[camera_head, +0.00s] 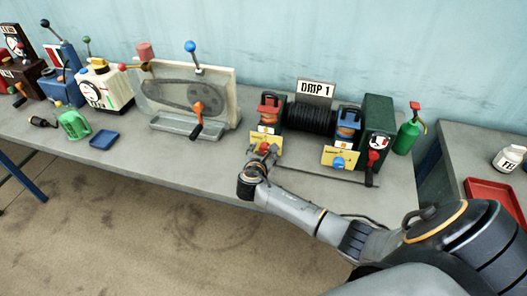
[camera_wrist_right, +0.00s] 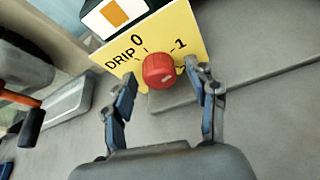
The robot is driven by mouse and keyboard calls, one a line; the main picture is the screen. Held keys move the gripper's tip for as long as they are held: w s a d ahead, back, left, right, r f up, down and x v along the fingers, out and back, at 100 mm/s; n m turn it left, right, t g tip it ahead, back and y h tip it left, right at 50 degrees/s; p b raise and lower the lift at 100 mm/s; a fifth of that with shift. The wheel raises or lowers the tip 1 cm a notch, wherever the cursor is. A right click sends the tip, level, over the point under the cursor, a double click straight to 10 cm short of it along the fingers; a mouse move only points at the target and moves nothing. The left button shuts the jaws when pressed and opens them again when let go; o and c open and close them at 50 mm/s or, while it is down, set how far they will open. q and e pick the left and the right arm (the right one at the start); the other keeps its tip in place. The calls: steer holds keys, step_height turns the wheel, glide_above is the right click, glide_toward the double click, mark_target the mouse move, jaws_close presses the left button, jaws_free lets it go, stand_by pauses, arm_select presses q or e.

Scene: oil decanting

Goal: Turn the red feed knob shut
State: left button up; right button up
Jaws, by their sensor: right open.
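The red feed knob (camera_wrist_right: 158,71) sits on a yellow plate (camera_wrist_right: 185,35) marked "DRIP", "0" and "1" in the right wrist view. A pale mark on the knob's face points towards the lower right. In the head view the red knob (camera_head: 264,147) shows small on its yellow plate (camera_head: 275,141), below the red-topped unit. My right gripper (camera_head: 264,155) is at the knob. In the right wrist view its fingers (camera_wrist_right: 162,80) are apart, one on each side of the knob, with gaps visible. My left gripper is not in view.
A second yellow plate with a blue knob (camera_head: 338,162) is to the right, near a machine with a red crank (camera_head: 374,156). An orange-handled lever (camera_head: 197,110) is to the left. The bench front between is bare.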

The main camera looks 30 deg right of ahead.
steer(key=c, duration=1.2)
steer(key=shift+o, duration=0.2)
steer(key=shift+a+r+n+g+h+p, duration=0.1)
steer(key=shift+r+n+g+h+p, duration=0.3)
steer(key=shift+n+p, duration=0.9)
steer(key=shift+w+f+g+h+p, duration=0.1)
steer(key=shift+g+h+p, duration=0.25)
steer(key=shift+p, duration=0.7)
steer(key=shift+f+n+g+h+p, duration=0.1)
steer(key=shift+n+g+h+p, duration=0.25)
steer(key=shift+n, duration=0.45)
steer(key=shift+w+f+n+g+h, duration=0.1)
steer(key=shift+n+g+h, duration=0.2)
steer(key=shift+n, duration=0.3)
steer(key=shift+a+f+n+h, duration=0.1)
steer(key=shift+n+h, duration=0.2)
steer(key=shift+n, duration=0.3)
steer(key=shift+f+n+g+h+b, duration=0.1)
steer(key=shift+n+g+h+b, duration=0.65)
steer(key=shift+n, duration=0.85)
